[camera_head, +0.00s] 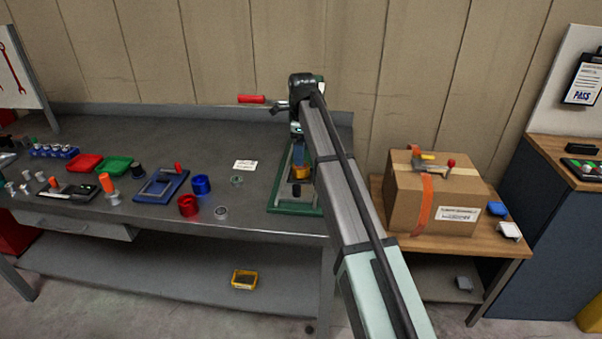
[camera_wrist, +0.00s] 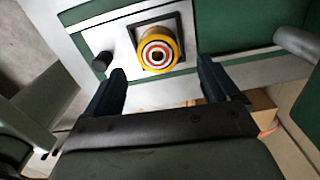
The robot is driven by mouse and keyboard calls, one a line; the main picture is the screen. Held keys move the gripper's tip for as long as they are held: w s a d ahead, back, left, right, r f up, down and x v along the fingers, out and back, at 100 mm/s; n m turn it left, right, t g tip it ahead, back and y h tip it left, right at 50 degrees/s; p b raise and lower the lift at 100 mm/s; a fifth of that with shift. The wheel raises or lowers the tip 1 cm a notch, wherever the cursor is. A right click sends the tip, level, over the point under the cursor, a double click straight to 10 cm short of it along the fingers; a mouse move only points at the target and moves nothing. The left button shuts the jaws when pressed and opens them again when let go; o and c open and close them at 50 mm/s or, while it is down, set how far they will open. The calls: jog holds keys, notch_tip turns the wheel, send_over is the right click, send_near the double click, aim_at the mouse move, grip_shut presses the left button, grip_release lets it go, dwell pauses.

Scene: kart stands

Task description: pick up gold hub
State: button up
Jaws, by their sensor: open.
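The gold hub (camera_wrist: 159,49) shows in the wrist view as a short gold cylinder with white and red rings and a dark centre. It sits in a dark square frame on a green and white fixture (camera_wrist: 222,24). My gripper (camera_wrist: 162,82) is open and empty, and its two dark fingers point toward the hub, apart from it. In the head view the gold hub (camera_head: 301,172) is partly hidden by my arm, on the green-framed fixture (camera_head: 290,209) at the right end of the workbench.
A small black cylinder (camera_wrist: 102,61) stands left of the hub. A grey bar end (camera_wrist: 296,43) juts in at the right. Red and blue cups (camera_head: 188,206) and a blue stand (camera_head: 162,187) are further left on the bench. A cardboard box (camera_head: 425,205) stands on the right-hand table.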

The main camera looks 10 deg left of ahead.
aim_at(301, 171)
jog(key=shift+s+a+f, duration=0.1)
jog(key=shift+f, duration=2.25)
jog(key=shift+c, duration=0.5)
jog(key=c, duration=1.3)
jog(key=shift+r, duration=0.1)
